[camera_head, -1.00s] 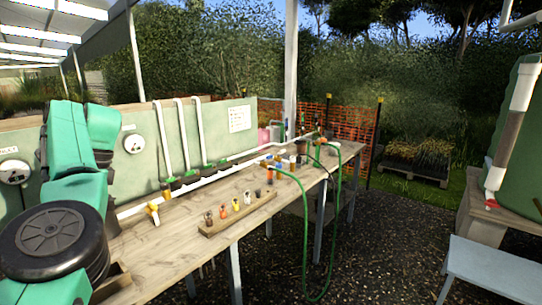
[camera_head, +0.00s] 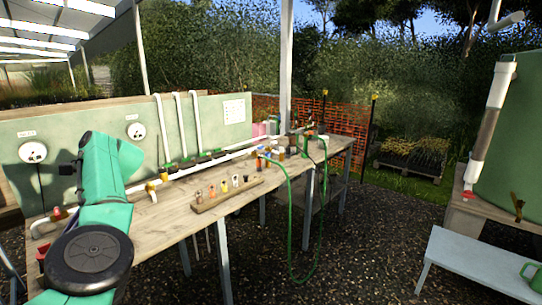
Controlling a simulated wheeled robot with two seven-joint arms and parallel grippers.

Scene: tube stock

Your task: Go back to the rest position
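One of my arms, green with a black round joint cover, shows at the left of the head view, in front of the near end of the wooden bench (camera_head: 158,212). It comes up from the lower left edge. Neither gripper can be seen in this view, so I cannot tell what either holds. My other arm is out of the picture.
A wooden rack (camera_head: 228,194) with several small coloured fittings stands on the bench. A green hose (camera_head: 290,235) hangs off its front. A pale blue bench (camera_head: 480,262) with a green watering can (camera_head: 530,273) is at right. Dark gravel (camera_head: 350,255) between is clear.

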